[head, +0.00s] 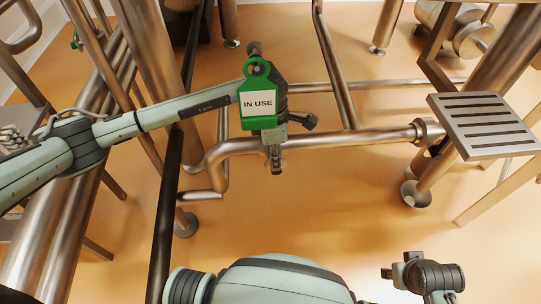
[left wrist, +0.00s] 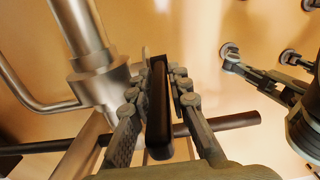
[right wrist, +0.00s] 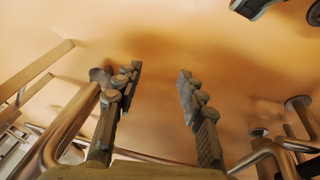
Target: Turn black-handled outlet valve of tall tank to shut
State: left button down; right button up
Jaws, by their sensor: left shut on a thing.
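My left gripper (left wrist: 155,88) is shut on a long black handle (left wrist: 158,120), one finger along each side of it. A steel valve or pipe body (left wrist: 103,85) stands just left of the fingers in the left wrist view. In the head view my left gripper (head: 274,152) points down at the steel outlet pipe (head: 345,139); it largely hides the handle there. I cannot tell the handle's angle to the pipe. My right gripper (right wrist: 155,90) is open and empty, its fingers wide apart above the floor.
A green "IN USE" tag (head: 258,100) shows over my left wrist. A thin dark bar (left wrist: 225,122) crosses behind the handle. Steel legs and pipes (head: 335,70) surround the left arm. A slotted step (head: 482,124) stands at right. Orange floor (head: 330,200) is clear at the middle.

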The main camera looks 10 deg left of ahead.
pick_arm(q)
jog(key=shift+w+d+y, duration=0.15)
jog(key=shift+d+y, duration=0.1)
jog(key=shift+y, duration=0.65)
pick_arm(e)
jog(key=shift+s+r, duration=0.1)
jog(key=shift+r, duration=0.4)
pick_arm(q)
jog(key=shift+g, duration=0.3)
pick_arm(e)
jog(key=shift+r, duration=0.1)
pick_arm(q)
jog(key=shift+d, duration=0.1)
pick_arm(e)
jog(key=shift+r, duration=0.2)
pick_arm(q)
jog(key=shift+d, duration=0.25)
pick_arm(e)
jog(key=shift+d+f, duration=0.1)
jog(key=shift+f, duration=0.05)
pick_arm(q)
jog(key=c, duration=1.4)
grip_release()
jog(key=shift+a, duration=0.1)
